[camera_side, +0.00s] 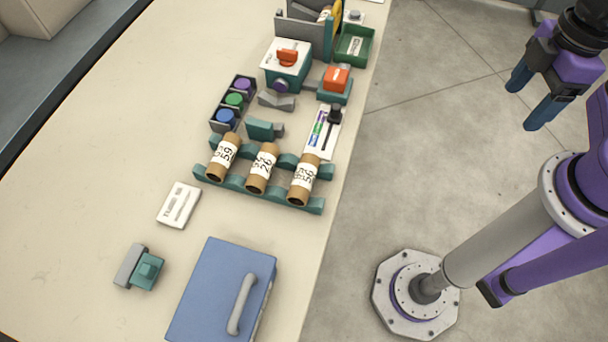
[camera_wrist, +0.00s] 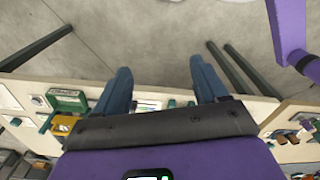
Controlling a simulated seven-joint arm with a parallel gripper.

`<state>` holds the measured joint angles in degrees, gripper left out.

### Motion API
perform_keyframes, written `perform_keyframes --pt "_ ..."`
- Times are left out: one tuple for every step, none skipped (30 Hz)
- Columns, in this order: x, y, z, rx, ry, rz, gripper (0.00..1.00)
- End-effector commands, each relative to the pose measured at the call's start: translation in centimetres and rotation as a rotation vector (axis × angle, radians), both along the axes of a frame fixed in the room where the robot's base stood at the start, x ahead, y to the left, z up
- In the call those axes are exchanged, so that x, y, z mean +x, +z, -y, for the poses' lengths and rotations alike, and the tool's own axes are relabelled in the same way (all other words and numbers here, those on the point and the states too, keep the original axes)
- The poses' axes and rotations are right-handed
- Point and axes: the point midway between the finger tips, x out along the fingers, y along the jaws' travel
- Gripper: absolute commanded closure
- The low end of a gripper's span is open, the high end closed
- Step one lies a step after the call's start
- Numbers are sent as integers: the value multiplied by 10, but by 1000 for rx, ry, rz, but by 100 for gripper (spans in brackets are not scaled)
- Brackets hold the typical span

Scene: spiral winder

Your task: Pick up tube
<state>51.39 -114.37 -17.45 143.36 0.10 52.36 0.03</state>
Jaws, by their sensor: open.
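Three brown cardboard tubes lie side by side on a green cradle rack (camera_side: 236,183) in the side view. They are the left tube (camera_side: 223,157) labelled 59, the middle tube (camera_side: 262,168) labelled 26, and the right tube (camera_side: 303,180), whose label seems to read 56. My gripper (camera_side: 527,104) is at the upper right, beyond the table edge and well apart from the tubes. Its blue fingers are spread with nothing between them. They also show in the wrist view (camera_wrist: 160,66). Small brown shapes at that view's right edge look like the tubes, too small to tell.
The rack stands on a long beige table (camera_side: 90,170). Behind it are a control box with a red knob (camera_side: 288,57), a slider panel (camera_side: 320,132), a green tray (camera_side: 355,45) and a spool holder (camera_side: 232,103). A blue case (camera_side: 215,290) stands in front. Open floor lies right of the table.

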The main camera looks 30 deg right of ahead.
Motion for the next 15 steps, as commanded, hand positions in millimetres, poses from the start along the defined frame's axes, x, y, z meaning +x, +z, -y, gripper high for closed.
perform_keyframes --pt "0 0 0 0 0 0 28" --pt "0 0 0 0 0 0 28" --pt "0 0 0 0 0 0 28" --pt "0 0 0 0 0 0 28" --pt "0 0 0 0 0 0 28" --pt "0 0 0 0 -2 0 28" --pt "1 0 -1 0 -7 0 28" --pt "2 0 -3 -1 -15 -1 28" --pt "5 1 -6 -1 -32 -2 28" --pt "8 1 -9 -2 -51 -3 28" --pt "11 2 -13 -4 -76 -4 28" --pt "17 3 -20 -5 -117 -6 28" --pt "22 3 -26 -6 -154 -8 28" --pt "27 4 -33 -7 -195 -10 28" --pt "34 5 -43 -9 -253 -13 28"
